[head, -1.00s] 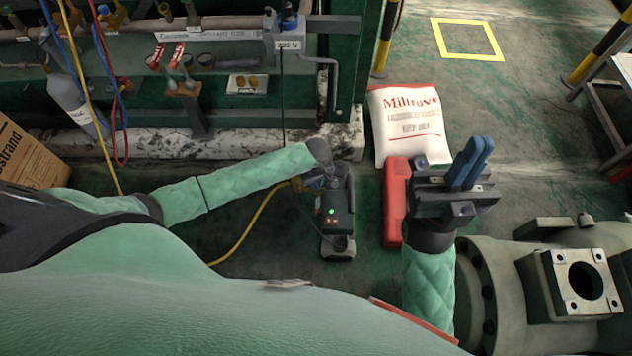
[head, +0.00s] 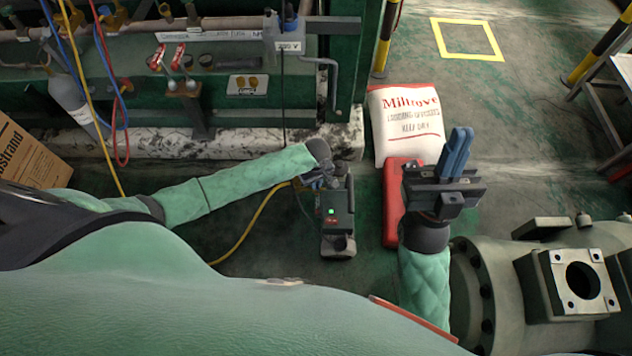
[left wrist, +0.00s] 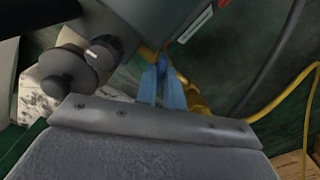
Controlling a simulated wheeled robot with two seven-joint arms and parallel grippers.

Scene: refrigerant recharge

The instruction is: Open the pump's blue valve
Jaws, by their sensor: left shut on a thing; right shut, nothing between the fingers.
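The pump (head: 336,212) is a dark unit with a lit green indicator, standing on the green floor in the middle of the head view. Its dark housing (left wrist: 165,18) fills the top of the left wrist view. My left gripper (head: 318,182) is at the pump's upper left side. In the left wrist view its blue fingers (left wrist: 162,82) are closed together just below the housing, beside brass fittings. My right gripper (head: 456,155) is shut and empty, raised over the red case, away from the pump.
A yellow hose (head: 250,228) runs from the pump across the floor. A red case (head: 393,210) and a white Miltrove sack (head: 405,120) lie right of the pump. A large grey flanged machine (head: 520,285) stands at lower right. A pipe rack with hoses (head: 215,40) is behind.

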